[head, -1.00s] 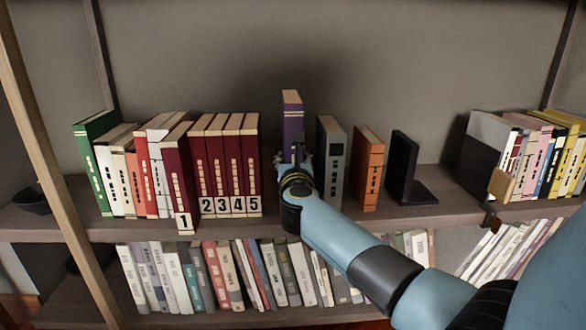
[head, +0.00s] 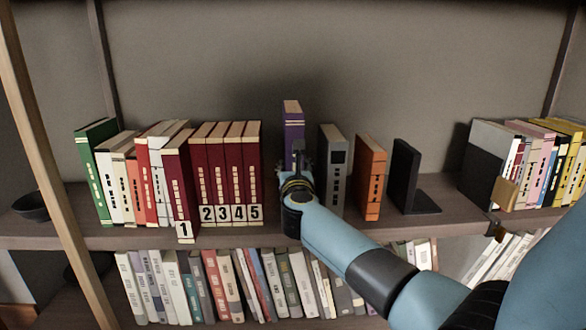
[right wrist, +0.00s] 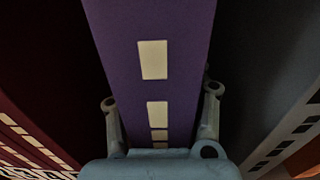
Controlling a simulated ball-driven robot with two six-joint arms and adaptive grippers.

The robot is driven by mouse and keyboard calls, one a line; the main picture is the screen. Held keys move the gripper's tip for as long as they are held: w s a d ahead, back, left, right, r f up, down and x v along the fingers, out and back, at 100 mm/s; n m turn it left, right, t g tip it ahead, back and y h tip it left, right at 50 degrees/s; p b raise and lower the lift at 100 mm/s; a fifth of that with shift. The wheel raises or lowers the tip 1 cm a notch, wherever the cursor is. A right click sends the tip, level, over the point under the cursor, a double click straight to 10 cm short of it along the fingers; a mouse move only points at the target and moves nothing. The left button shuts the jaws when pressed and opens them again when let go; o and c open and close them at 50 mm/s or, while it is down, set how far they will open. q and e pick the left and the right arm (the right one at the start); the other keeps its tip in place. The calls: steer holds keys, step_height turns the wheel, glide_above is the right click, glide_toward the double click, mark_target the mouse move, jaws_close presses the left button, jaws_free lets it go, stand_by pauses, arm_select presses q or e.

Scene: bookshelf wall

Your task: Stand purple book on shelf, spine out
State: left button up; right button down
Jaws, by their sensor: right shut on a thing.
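The purple book (head: 293,122) is upright with its spine facing me, in the gap between dark red volume 5 (head: 251,170) and the grey book (head: 332,165). Its top shows above both neighbours. My right gripper (head: 298,168) is shut on it, and hides its lower part in the head view. I cannot tell whether its base touches the shelf board. In the right wrist view, the fingers (right wrist: 160,112) lie on either side of the purple spine (right wrist: 178,85), which has pale labels. My left gripper is out of view.
Upper shelf (head: 440,214) also holds an orange book (head: 370,178), a black bookend (head: 404,175) and several books at both ends. Volume 1 (head: 180,195) juts forward of its row. Dark gaps show on both sides of the purple book.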

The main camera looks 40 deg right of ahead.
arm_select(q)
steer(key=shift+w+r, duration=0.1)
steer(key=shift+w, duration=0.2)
arm_select(e)
steer(key=shift+w+r, duration=0.1)
steer(key=shift+r, duration=0.2)
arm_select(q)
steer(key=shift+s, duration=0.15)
arm_select(e)
steer(key=shift+f, duration=0.15)
steer(key=c, duration=0.7)
jaws_free()
steer(key=shift+c, duration=0.2)
steer(key=shift+f, duration=0.35)
steer(key=shift+s+a, duration=0.1)
steer(key=shift+s, duration=0.2)
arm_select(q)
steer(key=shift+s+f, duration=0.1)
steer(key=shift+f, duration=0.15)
arm_select(e)
steer(key=v, duration=1.1)
steer(key=shift+s+a+r, duration=0.15)
steer(key=shift+s+a, duration=0.05)
steer(key=shift+a, duration=0.05)
